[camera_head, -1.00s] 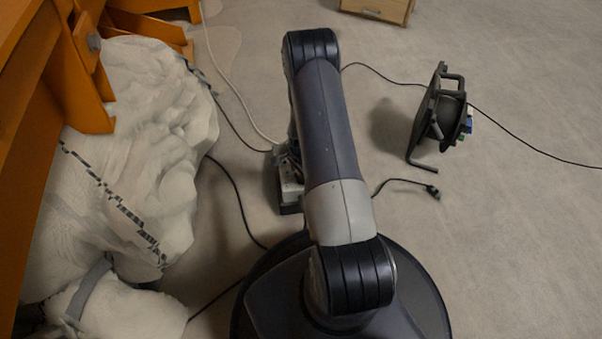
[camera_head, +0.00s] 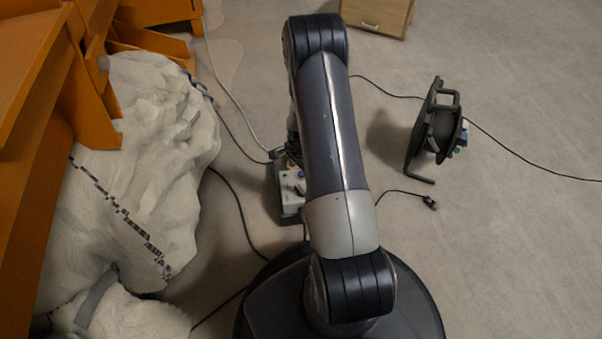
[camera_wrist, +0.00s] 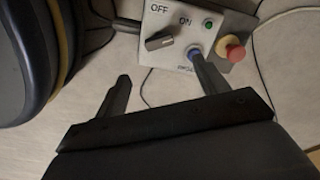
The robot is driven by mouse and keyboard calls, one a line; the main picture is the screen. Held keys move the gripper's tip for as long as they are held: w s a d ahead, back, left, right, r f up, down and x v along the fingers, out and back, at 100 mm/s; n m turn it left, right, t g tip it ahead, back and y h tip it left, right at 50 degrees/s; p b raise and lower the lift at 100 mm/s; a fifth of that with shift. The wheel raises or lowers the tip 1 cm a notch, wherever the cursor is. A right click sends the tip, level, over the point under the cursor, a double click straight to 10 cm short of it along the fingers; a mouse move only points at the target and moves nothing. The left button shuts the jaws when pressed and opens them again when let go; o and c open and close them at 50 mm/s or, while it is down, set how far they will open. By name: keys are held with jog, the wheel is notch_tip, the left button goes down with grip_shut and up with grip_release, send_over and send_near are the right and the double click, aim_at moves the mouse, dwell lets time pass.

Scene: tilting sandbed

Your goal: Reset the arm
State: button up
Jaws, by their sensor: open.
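In the wrist view, a light grey control box (camera_wrist: 177,15) carries the labels OFF and ON. It has a dark rotary switch (camera_wrist: 159,41), a green light (camera_wrist: 208,25), a blue button (camera_wrist: 194,50) and a red mushroom knob (camera_wrist: 234,51) on a yellow base. My gripper (camera_wrist: 160,72) is open and empty, with its fingers apart. The right fingertip overlaps the blue button; I cannot tell whether they touch. In the head view the box (camera_head: 291,190) stands on the floor, partly hidden by my arm, which also hides the gripper.
A black cable reel (camera_head: 437,132) stands on the floor to the right, with cables around it. A white lumpy covered heap (camera_head: 150,170) and an orange frame (camera_head: 95,75) fill the left side. A wooden cabinet (camera_head: 378,14) is at the top. The right floor is mostly clear.

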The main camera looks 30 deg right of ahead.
aim_at(301, 188)
jog(key=shift+r, duration=0.1)
notch_tip(301, 188, down, 11)
jog(key=b, duration=0.4)
jog(key=shift+r, duration=0.1)
dwell(0.5)
